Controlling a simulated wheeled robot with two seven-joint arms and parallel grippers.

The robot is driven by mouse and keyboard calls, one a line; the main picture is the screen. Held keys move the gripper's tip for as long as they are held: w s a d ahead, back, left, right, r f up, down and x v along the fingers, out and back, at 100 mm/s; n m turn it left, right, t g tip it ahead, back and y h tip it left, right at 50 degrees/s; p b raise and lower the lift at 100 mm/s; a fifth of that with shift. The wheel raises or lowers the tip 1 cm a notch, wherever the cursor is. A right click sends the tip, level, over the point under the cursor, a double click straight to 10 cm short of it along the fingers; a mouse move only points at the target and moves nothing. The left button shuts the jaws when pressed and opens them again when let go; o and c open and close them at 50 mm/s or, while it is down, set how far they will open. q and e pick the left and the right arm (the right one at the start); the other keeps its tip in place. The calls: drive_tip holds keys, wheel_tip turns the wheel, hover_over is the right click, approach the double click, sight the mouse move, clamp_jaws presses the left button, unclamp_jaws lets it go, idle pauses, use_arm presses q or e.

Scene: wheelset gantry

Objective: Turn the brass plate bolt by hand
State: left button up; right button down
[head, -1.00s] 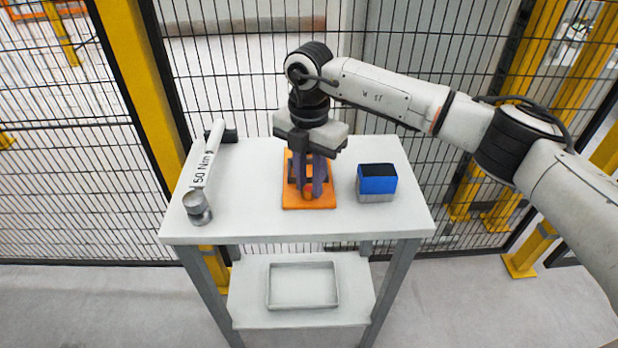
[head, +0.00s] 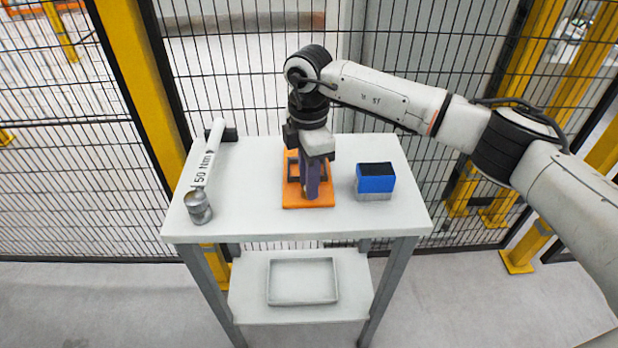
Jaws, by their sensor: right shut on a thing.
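An orange plate (head: 322,202) lies on the white table, left of a blue block. My right gripper (head: 311,192) comes down from above onto the plate, its purple fingers pointing downward. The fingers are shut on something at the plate. They hide what they hold, and I cannot make out the brass bolt itself. My left gripper is not in view.
A blue block with a black top (head: 376,180) stands right of the plate. A white torque wrench marked 50 Nm (head: 207,160) and a metal cylinder (head: 198,207) are at the left. A shelf below holds an empty tray (head: 303,301). Mesh fence stands behind.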

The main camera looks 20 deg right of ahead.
drive_tip(key=shift+w+r, duration=0.2)
drive_tip(key=shift+r, duration=0.15)
drive_tip(key=c, duration=1.8)
unclamp_jaws()
drive_tip(key=shift+s, duration=0.15)
drive_tip(key=shift+f, duration=0.1)
wheel_tip(320, 180, up, 10)
drive_tip(key=shift+r+b, duration=0.2)
drive_tip(key=shift+b, duration=0.35)
drive_tip(key=shift+s+f, duration=0.1)
